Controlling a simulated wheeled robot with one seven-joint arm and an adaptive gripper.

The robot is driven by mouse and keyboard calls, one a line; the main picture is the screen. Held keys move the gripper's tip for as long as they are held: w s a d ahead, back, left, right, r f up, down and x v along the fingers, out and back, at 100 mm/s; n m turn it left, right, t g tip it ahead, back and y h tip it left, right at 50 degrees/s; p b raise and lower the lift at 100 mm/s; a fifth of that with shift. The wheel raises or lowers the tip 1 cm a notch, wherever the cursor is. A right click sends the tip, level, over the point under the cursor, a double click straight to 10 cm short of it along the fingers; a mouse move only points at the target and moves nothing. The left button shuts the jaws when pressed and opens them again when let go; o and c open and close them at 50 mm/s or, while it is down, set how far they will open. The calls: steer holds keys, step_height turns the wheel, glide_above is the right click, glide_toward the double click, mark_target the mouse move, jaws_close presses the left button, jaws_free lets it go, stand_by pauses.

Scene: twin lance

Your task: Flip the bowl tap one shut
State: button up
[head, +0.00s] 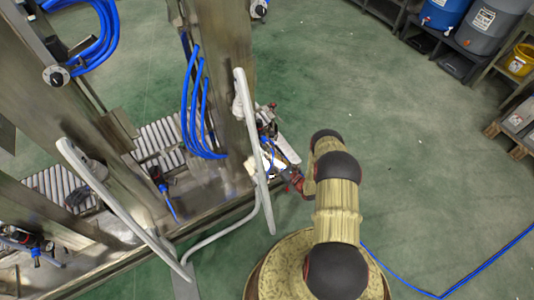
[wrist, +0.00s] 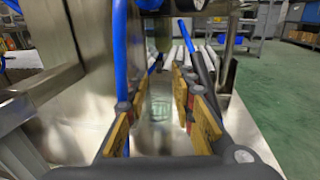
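My gripper shows in the wrist view (wrist: 158,80) with its two tan-padded fingers apart and nothing clearly held between them. A blue upright bar (wrist: 119,48) stands along the left finger. A dark bar with a blue end (wrist: 184,29) slants behind the right finger. I cannot tell which of these, if either, is the bowl tap's handle. In the head view my gripper (head: 277,163) is at the right side of the steel machine, partly hidden by a pale curved rail. A tap-like fitting with a blue lever (head: 168,203) shows farther left, and another (head: 35,250) at the lower left.
Pale curved rails (head: 254,150) and (head: 120,200) stand in front of the steel machine (head: 228,85). Blue hoses (head: 192,110) hang on it. A blue hose (head: 470,273) lies on the green floor, which is open to the right. Shelves with bins (head: 490,25) stand far right.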

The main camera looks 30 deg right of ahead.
mark_target(262, 147)
steer(key=shift+b+x, duration=0.3)
steer(key=shift+x, duration=1.25)
steer(key=shift+c, duration=0.7)
jaws_close()
